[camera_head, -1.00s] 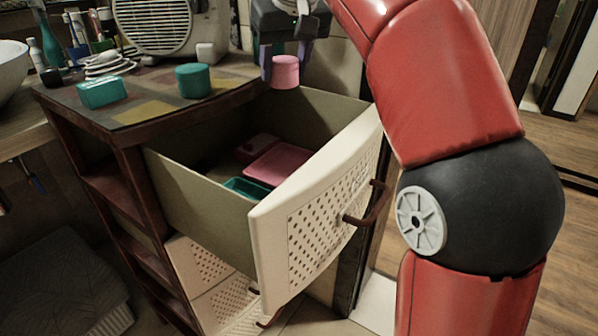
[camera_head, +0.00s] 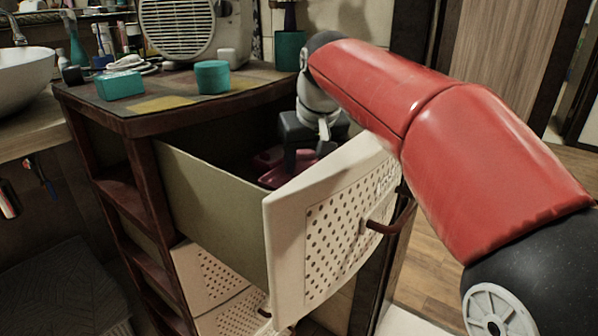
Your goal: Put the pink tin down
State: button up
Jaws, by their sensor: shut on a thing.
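My gripper (camera_head: 303,160) is down inside the open top drawer (camera_head: 212,182), low behind the drawer's white perforated front (camera_head: 335,220). It is shut on the pink tin (camera_head: 305,155), of which only a small dark-pink part shows between the fingers. A flat pink box (camera_head: 282,177) lies in the drawer just below and left of the gripper, partly behind the drawer front. The drawer front hides the floor there, so I cannot tell whether the tin touches anything below it.
A teal round tin (camera_head: 212,77) and a teal box (camera_head: 119,85) stand on the cabinet top (camera_head: 160,103). A cream heater-like appliance (camera_head: 184,28) stands behind them. The drawer's handle (camera_head: 390,218) juts out at its front. A white basin (camera_head: 25,65) is at far left.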

aim_at(298, 163)
jog(key=shift+f, duration=0.85)
jog(key=w, duration=0.1)
jog(key=w+a, duration=0.1)
jog(key=w+f, duration=0.1)
jog(key=w, duration=0.1)
jog(key=shift+a, duration=0.25)
jog(key=shift+s+f, duration=0.1)
jog(key=shift+f, duration=0.15)
jog(key=o, duration=1)
jog(key=shift+c, duration=0.2)
jog(key=p+v, duration=0.2)
jog(key=v, duration=1)
